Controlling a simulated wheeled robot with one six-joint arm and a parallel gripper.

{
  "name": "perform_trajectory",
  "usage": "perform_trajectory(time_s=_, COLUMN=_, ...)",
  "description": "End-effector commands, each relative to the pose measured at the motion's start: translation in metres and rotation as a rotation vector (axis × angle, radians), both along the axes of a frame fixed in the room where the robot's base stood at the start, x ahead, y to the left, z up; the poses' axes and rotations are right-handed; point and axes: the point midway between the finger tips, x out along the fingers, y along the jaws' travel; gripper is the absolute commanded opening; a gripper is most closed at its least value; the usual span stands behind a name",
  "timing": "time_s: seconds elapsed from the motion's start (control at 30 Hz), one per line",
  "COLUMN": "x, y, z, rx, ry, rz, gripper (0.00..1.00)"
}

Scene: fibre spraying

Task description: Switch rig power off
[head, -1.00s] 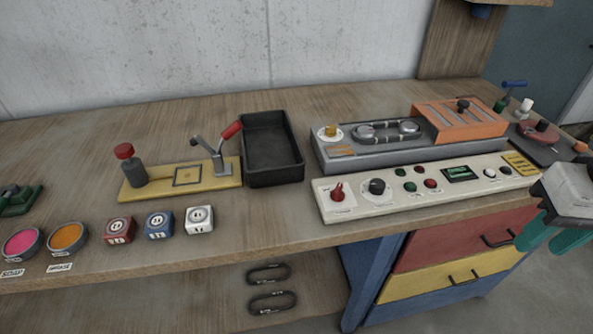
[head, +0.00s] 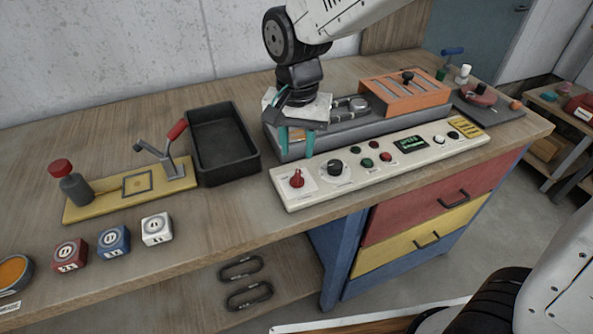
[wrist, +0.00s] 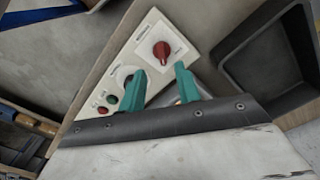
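The red rotary knob (head: 297,179) sits on a white plate at the left end of the white control panel (head: 385,163). In the wrist view the knob (wrist: 161,50) shows just beyond my fingertips, and its label is too small to read. My gripper (head: 297,153) has two teal fingers held apart with nothing between them. It hangs over the panel's left end, a little behind and above the knob. In the wrist view the gripper (wrist: 160,71) points towards the knob, and no contact shows.
A black rotary knob (head: 335,167), small buttons and a green display (head: 410,143) sit further right on the panel. A grey unit with an orange rack (head: 405,95) stands behind. A black tray (head: 222,145) lies to the left, near a yellow-based lever fixture (head: 110,195).

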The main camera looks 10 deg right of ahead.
Motion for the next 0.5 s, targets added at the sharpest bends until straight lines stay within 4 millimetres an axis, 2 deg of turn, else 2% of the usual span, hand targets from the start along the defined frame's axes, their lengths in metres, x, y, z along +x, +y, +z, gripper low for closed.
perform_trajectory(time_s=0.5, x=0.0, y=0.002, z=-0.07, rx=-0.002, ry=0.004, rz=-0.004, gripper=0.33)
